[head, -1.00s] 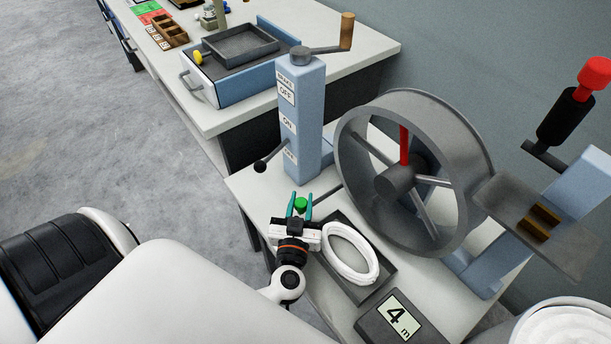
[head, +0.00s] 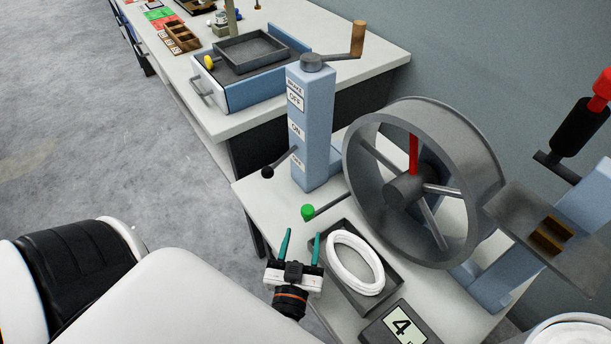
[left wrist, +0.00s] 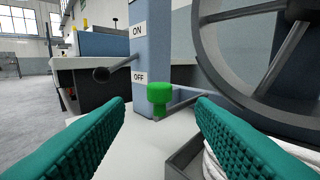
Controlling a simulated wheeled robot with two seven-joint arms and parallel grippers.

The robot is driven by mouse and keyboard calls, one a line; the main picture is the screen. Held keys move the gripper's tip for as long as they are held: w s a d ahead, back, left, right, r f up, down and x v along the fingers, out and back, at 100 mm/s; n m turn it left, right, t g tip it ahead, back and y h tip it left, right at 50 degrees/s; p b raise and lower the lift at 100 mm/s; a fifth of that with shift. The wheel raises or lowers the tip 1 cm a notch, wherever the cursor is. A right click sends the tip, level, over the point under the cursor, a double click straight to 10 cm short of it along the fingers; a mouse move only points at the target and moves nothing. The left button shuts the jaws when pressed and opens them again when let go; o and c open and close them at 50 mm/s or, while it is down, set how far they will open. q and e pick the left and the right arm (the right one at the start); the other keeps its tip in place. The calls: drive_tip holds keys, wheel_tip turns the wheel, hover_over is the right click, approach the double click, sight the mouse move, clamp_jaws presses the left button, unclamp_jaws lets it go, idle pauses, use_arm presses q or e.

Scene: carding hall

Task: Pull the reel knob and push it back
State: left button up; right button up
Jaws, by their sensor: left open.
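The green reel knob (head: 308,211) sits on a thin grey rod at the foot of the blue post, left of the big grey reel (head: 420,185). It also shows in the left wrist view (left wrist: 160,97), ahead of and between the fingers. My left gripper (head: 301,240) is open and empty, just in front of the knob and apart from it, with its teal fingers pointing at it. The gripper is beside the tray with the white coil. My right gripper is not in view.
A blue post (head: 311,125) with ON and OFF labels and a black-tipped lever (head: 268,172) stands behind the knob. A grey tray (head: 392,283) holding a white coil (head: 355,262) lies right of my gripper. A display (head: 402,326) is nearer.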

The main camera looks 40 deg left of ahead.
use_arm(q)
drive_tip(key=v, duration=0.3)
drive_tip(key=shift+s+d, duration=0.15)
drive_tip(key=shift+s, duration=0.15)
idle(0.3)
